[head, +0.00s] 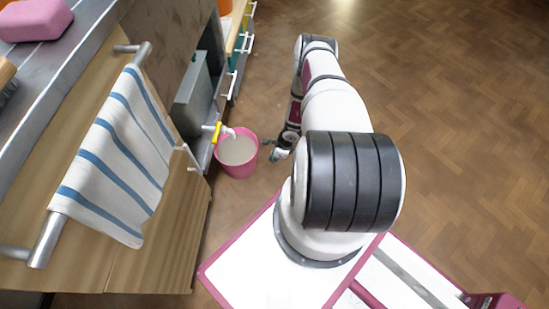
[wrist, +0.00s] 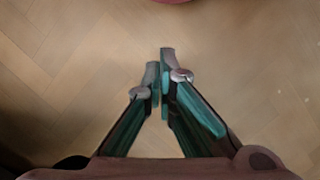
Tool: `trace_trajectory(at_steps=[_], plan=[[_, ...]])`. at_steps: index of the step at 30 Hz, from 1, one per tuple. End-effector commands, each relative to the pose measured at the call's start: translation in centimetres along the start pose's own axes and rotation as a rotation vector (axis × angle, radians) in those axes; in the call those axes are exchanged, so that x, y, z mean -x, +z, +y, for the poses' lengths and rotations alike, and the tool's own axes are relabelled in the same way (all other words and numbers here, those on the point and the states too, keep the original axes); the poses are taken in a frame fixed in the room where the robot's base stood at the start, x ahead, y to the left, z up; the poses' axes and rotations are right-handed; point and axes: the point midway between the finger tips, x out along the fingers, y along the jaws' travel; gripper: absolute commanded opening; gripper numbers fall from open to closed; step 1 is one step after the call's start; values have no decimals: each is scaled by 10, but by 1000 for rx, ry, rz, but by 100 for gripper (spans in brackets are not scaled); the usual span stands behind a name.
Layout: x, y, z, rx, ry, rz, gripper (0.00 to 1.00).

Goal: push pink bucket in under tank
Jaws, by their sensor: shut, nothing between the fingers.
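The pink bucket (head: 238,174) stands on the floor beside the cabinet row, upright, with pale greyish content inside. A grey box-like tank (head: 192,103) is left of it and higher up, and a yellow tap (head: 217,132) with a white spout reaches out over the bucket's rim. My gripper (head: 272,148) is low, just right of the bucket; whether it touches cannot be told. In the wrist view my gripper (wrist: 160,66) is shut and empty above the floor. A sliver of the pink bucket (wrist: 174,1) shows at that view's top edge.
A striped towel (head: 118,155) hangs on a rail on the wooden cabinet front at left. A pink block (head: 35,20) lies on the counter. Drawers with white handles (head: 240,45) stand beyond the bucket. The wooden floor (head: 460,120) at right is clear.

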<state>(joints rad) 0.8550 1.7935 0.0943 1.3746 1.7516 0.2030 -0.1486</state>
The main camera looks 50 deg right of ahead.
Motion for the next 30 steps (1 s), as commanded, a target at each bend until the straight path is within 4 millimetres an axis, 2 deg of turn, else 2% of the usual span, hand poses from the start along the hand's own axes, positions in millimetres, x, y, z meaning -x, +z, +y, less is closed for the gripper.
trace_trajectory(at_steps=[1,12,15,21,30], plan=[[-12,-1,0,-1,0,0,0],[-59,-1,0,1,-1,0,0],[-61,16,0,4,-1,-2,0],[-65,34,0,3,-1,0,0],[-66,38,0,2,0,0,0]])
